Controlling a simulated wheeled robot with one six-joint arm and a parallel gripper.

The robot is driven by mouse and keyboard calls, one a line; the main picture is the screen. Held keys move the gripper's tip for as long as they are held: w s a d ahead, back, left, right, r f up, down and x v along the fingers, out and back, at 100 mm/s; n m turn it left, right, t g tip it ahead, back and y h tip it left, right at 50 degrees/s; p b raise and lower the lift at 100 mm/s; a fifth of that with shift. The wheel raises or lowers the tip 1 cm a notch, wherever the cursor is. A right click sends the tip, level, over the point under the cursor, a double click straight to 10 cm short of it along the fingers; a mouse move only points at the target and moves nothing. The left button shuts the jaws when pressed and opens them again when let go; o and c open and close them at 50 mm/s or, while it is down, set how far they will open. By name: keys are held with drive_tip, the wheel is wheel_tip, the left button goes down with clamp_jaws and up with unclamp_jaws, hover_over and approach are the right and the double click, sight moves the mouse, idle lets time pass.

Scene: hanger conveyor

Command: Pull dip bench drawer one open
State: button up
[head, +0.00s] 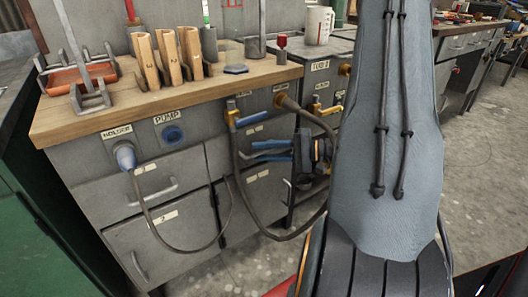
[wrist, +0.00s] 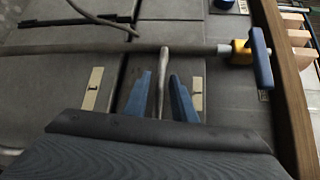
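The dip bench (head: 75,163) has grey drawer and door fronts below a wooden top. My gripper (head: 253,151) is at the front of its right-hand column, its blue fingers pointing left. In the wrist view my gripper (wrist: 160,78) is open, with one finger on each side of a grey bar handle (wrist: 163,66). Gaps show between fingers and handle. The drawer front behind (wrist: 140,72) looks shut. Its label (wrist: 196,93) is partly hidden; a label reading like 1 (wrist: 92,88) is on the neighbouring front. My arm hides part of the head view.
A hose (wrist: 60,49) runs from a yellow valve with a blue lever (wrist: 240,48) across the fronts, close to the handle's end. Wooden blocks (head: 168,57) stand on top. Floor in front (head: 258,268) is clear.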

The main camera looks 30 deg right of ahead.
clamp_jaws()
